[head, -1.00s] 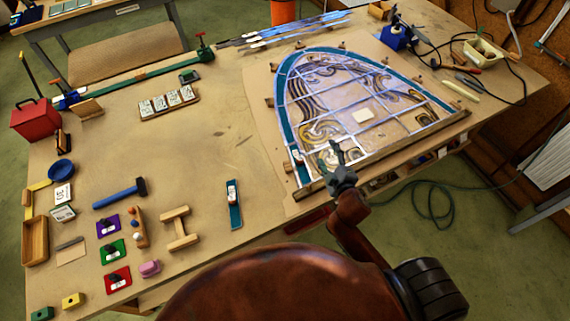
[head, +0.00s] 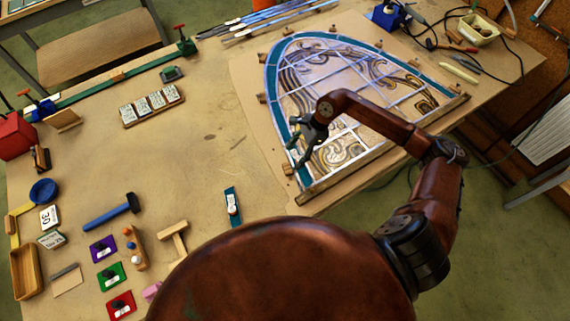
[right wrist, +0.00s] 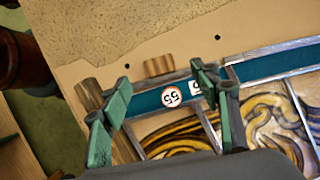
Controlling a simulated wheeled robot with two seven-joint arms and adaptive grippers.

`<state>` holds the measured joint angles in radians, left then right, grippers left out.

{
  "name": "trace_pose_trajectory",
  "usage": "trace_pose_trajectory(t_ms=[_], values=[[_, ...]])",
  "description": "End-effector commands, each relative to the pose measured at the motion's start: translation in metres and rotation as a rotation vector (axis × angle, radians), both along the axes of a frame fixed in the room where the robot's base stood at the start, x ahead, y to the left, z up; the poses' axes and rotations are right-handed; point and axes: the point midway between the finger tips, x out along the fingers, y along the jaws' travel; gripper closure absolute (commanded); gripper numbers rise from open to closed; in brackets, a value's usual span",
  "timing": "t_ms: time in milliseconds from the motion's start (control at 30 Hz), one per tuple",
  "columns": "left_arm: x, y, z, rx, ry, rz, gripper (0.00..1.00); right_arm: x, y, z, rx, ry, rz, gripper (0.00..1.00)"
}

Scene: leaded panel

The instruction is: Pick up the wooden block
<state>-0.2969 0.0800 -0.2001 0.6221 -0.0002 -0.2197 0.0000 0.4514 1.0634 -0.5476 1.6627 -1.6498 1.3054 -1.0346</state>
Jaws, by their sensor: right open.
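Several small wooden blocks sit around the leaded panel (head: 352,75). One wooden block (right wrist: 160,66) lies against the outer edge of the panel's teal border in the right wrist view. A block (head: 287,169) also shows at the panel's near left corner in the head view. I cannot tell which one the task means. My right gripper (head: 297,156) is open and empty over the panel's left border. In the right wrist view its fingertips (right wrist: 161,76) straddle the teal strip with a "55" label. My left gripper is out of view.
A blue hammer (head: 112,213), colored cards and a wooden tray (head: 27,272) lie at the left. A teal strip (head: 232,207) lies near the table's front edge. The table (head: 200,170) left of the panel is mostly bare. Cables and tools lie at the far right.

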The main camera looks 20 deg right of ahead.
Motion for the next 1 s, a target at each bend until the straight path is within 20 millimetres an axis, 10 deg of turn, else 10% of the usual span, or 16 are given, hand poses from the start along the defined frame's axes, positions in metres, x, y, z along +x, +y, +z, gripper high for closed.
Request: trace_pose_trajectory(t_ms=[633,1000], values=[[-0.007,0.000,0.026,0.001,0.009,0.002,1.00,-0.001,0.022,-0.067,-0.029,0.010,0.019,0.44],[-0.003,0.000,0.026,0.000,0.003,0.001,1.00,-0.001,0.023,-0.074,-0.031,0.008,0.018,0.48]])
